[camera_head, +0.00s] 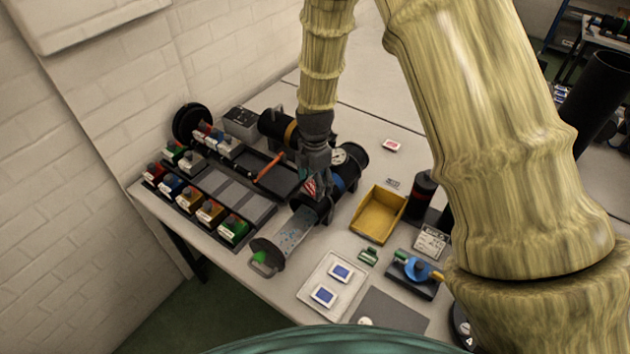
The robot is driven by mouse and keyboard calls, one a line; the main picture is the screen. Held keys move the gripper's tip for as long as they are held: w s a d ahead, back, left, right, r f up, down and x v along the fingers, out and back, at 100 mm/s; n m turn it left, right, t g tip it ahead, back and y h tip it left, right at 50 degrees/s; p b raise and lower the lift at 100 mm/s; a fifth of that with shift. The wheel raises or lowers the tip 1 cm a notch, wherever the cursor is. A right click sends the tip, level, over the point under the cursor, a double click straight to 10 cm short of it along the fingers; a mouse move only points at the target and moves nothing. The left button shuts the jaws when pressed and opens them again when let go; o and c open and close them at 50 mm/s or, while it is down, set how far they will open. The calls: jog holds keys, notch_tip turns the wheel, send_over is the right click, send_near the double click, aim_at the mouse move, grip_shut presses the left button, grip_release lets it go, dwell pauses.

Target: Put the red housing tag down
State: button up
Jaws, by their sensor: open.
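A small white tag with a red face (391,146), which looks like the red housing tag, lies flat on the table at the back, right of the dark cylinder. My gripper (313,178) points down over the open black cylinder (347,178) with blue bands, left of and apart from that tag. Its jaws are open, though the fingertips are small and dark here. A red-and-white striped patch (310,188) shows just under the fingers; I cannot tell what it belongs to. Two blue-faced tags (341,272) lie on a pale tray (313,281) at the front.
A yellow bin (378,214) stands right of the cylinder, with a black canister (421,190) beside it. A clear tube with a dark end cap (267,256) extends toward the front. Racks of coloured blocks (210,212) fill the left side. Bare table surrounds the red tag.

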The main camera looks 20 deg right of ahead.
notch_tip(320, 180, up, 12)
jog(key=b, duration=0.4)
jog(key=shift+b, duration=0.3)
dwell(1.4)
